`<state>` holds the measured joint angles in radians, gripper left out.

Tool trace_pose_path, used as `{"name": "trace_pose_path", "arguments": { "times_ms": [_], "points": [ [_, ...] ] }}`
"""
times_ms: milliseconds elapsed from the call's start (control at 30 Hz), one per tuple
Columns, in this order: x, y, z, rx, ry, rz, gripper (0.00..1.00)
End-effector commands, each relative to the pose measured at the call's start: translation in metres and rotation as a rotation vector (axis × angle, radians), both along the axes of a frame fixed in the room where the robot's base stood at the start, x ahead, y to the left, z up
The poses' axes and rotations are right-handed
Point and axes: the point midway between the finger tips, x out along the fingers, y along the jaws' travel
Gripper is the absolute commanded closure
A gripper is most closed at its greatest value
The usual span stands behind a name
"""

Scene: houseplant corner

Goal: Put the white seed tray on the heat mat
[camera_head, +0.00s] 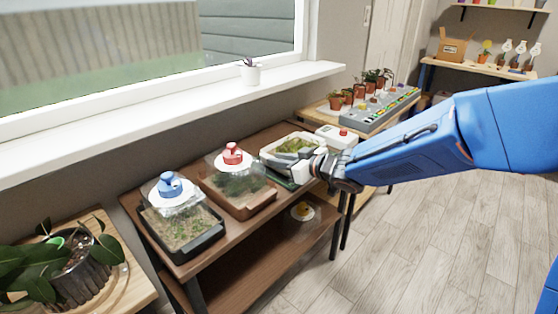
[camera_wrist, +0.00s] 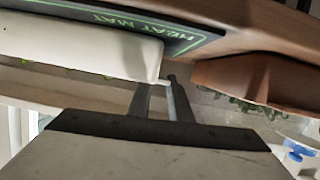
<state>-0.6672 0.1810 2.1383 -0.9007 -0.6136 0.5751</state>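The white seed tray (camera_head: 273,161), with green seedlings in it, is at the right end of the brown bench, over the dark heat mat (camera_head: 288,184). In the wrist view, the tray's white wall (camera_wrist: 85,45) covers part of the mat (camera_wrist: 185,42), whose green border and lettering show beside it. My gripper (camera_head: 318,168) is at the tray's right side. In the wrist view, its fingers (camera_wrist: 165,88) straddle the tray's wall near a corner and look closed on it. I cannot tell whether the tray touches the mat.
A terracotta tray (camera_head: 245,206) with a red-knobbed clear dome stands left of the mat. A black tray (camera_head: 184,254) with a blue-knobbed dome is further left. A white box with a red button (camera_head: 342,132) is behind my gripper. A lower shelf (camera_head: 235,283) is under the bench.

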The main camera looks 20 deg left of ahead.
Motion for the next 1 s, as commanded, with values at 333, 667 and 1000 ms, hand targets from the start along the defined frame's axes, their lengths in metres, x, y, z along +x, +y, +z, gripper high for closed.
{"name": "trace_pose_path", "arguments": {
  "times_ms": [333, 667, 1000],
  "points": [
    [0.000, 0.000, 0.000, 0.000, 0.000, 0.000, 0.63],
    [-0.010, -0.024, 0.011, 0.000, -0.002, -0.002, 0.63],
    [-0.032, -0.076, 0.028, 0.000, -0.002, -0.002, 0.63]
  ]
}}
